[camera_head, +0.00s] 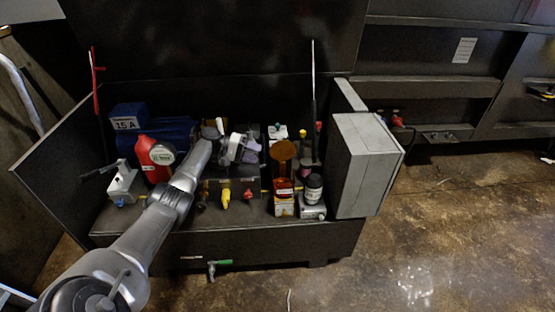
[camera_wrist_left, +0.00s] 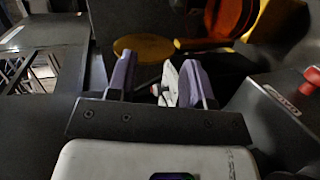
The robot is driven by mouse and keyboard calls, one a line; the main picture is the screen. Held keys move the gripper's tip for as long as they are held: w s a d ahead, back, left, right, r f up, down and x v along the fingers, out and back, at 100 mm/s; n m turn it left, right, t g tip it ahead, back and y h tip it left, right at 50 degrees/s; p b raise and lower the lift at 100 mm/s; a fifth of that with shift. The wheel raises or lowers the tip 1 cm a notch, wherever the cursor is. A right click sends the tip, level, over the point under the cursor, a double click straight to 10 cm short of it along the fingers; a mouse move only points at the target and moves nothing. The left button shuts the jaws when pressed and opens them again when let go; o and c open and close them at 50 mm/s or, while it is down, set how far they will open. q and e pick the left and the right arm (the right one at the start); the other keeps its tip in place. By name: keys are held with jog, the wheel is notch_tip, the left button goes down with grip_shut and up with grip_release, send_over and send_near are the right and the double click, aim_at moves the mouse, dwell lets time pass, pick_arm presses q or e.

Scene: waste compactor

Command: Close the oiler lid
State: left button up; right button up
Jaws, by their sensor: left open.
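My left gripper (camera_head: 254,150) is inside the open compactor cabinet, over the middle of the equipment. In the left wrist view its two purple fingers (camera_wrist_left: 158,80) are apart. A small pale part (camera_wrist_left: 171,80) shows between or just behind them; I cannot tell whether it touches. An orange-brown round disc, seemingly the oiler lid (camera_head: 283,150), stands raised to the right of the gripper, apart from it. Below it is an orange and white container (camera_head: 284,190), perhaps the oiler body. In the wrist view a yellow disc (camera_wrist_left: 145,47) lies beyond the fingers. My right gripper is not in view.
A red canister (camera_head: 153,160) and a blue unit (camera_head: 127,117) stand left of my arm. A dark jar (camera_head: 313,188) is close right of the orange container. A grey box (camera_head: 364,165) stands at the right end. Yellow and red knobs sit in front.

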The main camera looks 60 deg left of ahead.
aim_at(278, 143)
pick_arm(q)
jog(key=s+a+n+t+b, duration=0.1)
jog(key=a+n+t+b, duration=0.25)
jog(key=a+b, duration=0.2)
jog(key=shift+m+t, duration=0.45)
jog(key=b+x, duration=0.2)
jog(key=x, duration=0.4)
jog(key=b+x, duration=0.2)
jog(key=x, duration=0.4)
jog(key=shift+w+a+r, duration=0.1)
jog(key=shift+w+r, duration=0.05)
jog(key=shift+w, duration=0.25)
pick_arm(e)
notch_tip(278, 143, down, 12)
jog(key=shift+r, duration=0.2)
pick_arm(q)
grip_shut()
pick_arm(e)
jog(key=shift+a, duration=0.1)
